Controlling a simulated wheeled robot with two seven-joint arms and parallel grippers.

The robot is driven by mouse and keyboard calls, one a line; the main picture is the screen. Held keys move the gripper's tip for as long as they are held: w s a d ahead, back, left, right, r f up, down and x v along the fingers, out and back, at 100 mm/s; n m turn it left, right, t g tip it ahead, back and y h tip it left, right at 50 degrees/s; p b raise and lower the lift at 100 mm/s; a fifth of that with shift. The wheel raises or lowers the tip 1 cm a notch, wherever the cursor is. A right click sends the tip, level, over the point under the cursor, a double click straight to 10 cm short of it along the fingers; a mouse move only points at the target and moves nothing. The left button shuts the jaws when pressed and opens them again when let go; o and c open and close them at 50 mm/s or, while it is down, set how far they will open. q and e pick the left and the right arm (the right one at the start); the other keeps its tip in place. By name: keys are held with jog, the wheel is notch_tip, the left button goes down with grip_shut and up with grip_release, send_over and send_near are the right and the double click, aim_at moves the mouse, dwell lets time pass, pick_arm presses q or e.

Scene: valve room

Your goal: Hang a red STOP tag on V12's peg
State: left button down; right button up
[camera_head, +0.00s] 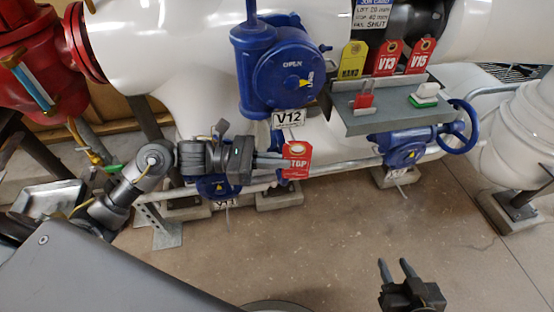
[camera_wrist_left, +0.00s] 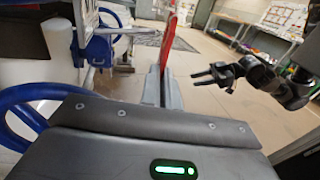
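My left gripper (camera_head: 272,162) reaches in from the left, its fingers shut on a red STOP tag (camera_head: 297,160). The tag hangs upright at the fingertips, its lettering partly covered. In the left wrist view the tag (camera_wrist_left: 171,42) shows edge-on between the fingers. The blue V12 valve (camera_head: 285,75) carries a white V12 label (camera_head: 288,119). The held tag is just below that label in the picture, apart from it. I cannot clearly make out V12's peg. My right gripper (camera_head: 398,272) is open and empty, low over the floor at the right.
A grey shelf (camera_head: 392,120) right of V12 holds a red piece (camera_head: 364,97) and a green-and-white piece (camera_head: 426,93). Red tags V13 (camera_head: 387,58) and V15 (camera_head: 421,56) and a yellow tag (camera_head: 353,60) stand behind it. A blue handwheel (camera_head: 463,127) is further right. The floor is clear.

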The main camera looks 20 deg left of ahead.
pick_arm(q)
jog(key=shift+b, duration=0.5)
jog(key=shift+w+a, duration=0.1)
jog(key=shift+w, duration=0.1)
dwell(0.4)
jog(key=shift+w+a+b, duration=0.35)
jog(key=shift+w+b, duration=0.2)
jog(key=shift+b, duration=0.2)
jog(key=shift+w+a+f, duration=0.1)
jog(key=shift+w, duration=0.05)
jog(key=shift+w+a+b, duration=0.4)
jog(key=shift+w+b, duration=0.2)
jog(key=shift+b, duration=0.3)
